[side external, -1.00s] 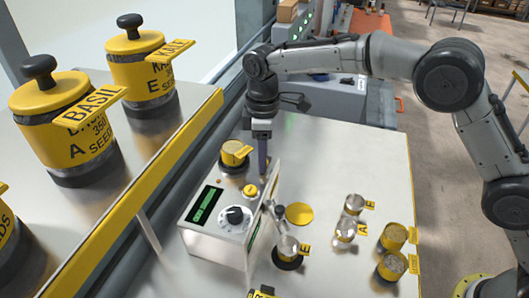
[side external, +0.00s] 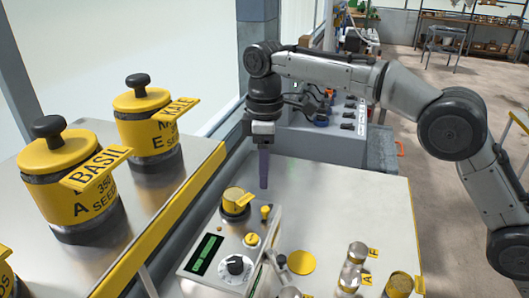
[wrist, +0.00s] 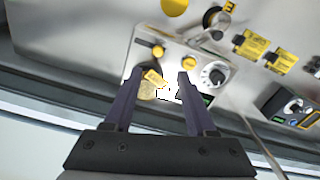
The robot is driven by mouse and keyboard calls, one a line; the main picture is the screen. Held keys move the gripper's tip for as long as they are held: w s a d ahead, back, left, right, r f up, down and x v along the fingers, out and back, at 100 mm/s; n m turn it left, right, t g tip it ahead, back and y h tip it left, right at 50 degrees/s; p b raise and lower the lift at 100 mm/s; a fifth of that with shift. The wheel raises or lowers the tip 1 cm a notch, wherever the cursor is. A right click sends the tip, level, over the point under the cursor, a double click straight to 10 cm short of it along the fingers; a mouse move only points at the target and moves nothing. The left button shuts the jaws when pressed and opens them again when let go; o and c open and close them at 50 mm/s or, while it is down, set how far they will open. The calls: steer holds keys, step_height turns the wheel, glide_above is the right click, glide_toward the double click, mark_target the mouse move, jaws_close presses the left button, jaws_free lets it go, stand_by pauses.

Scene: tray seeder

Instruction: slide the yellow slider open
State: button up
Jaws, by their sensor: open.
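A grey control box (side external: 217,272) stands on the metal table. A small upright yellow knob (side external: 265,212) is at its back corner, and it also shows at the box's edge in the wrist view (wrist: 158,50). I take this knob to be the yellow slider; its track is not clear. A round yellow button (side external: 252,240) is nearby on the box. My gripper (side external: 263,187) points down, empty, above and behind the knob with a gap between.
A yellow-lidded jar (side external: 236,203) stands close beside the knob. The box carries a green display (side external: 206,254) and a black dial (side external: 235,265). A yellow disc (side external: 301,262) and small jars (side external: 354,262) are to the right.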

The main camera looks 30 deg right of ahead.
steer(key=shift+r, duration=2)
steer(key=s+d+r+m+t, duration=0.2)
steer(key=s+d+r, duration=0.2)
steer(key=d+r, duration=0.6)
steer(key=s+d+r+m+t, duration=0.1)
steer(key=s+d+r, duration=0.2)
steer(key=s+d, duration=0.15)
steer(key=s+d+r+m, duration=0.1)
steer(key=s+d+r, duration=0.2)
steer(key=s, duration=0.2)
steer(key=s+d+f+m+t, duration=0.1)
steer(key=s+d+f+m, duration=0.15)
steer(key=s, duration=0.45)
steer(key=s+d+f+m+t, duration=0.1)
steer(key=s+d+f, duration=0.25)
steer(key=s, duration=0.25)
steer(key=s+d+f+m, duration=0.1)
steer(key=s+f+m, duration=0.3)
steer(key=f, duration=1)
steer(key=s, duration=0.2)
steer(key=shift+s+d+t, duration=0.15)
steer(key=shift+s+t, duration=0.15)
steer(key=shift+s, duration=0.05)
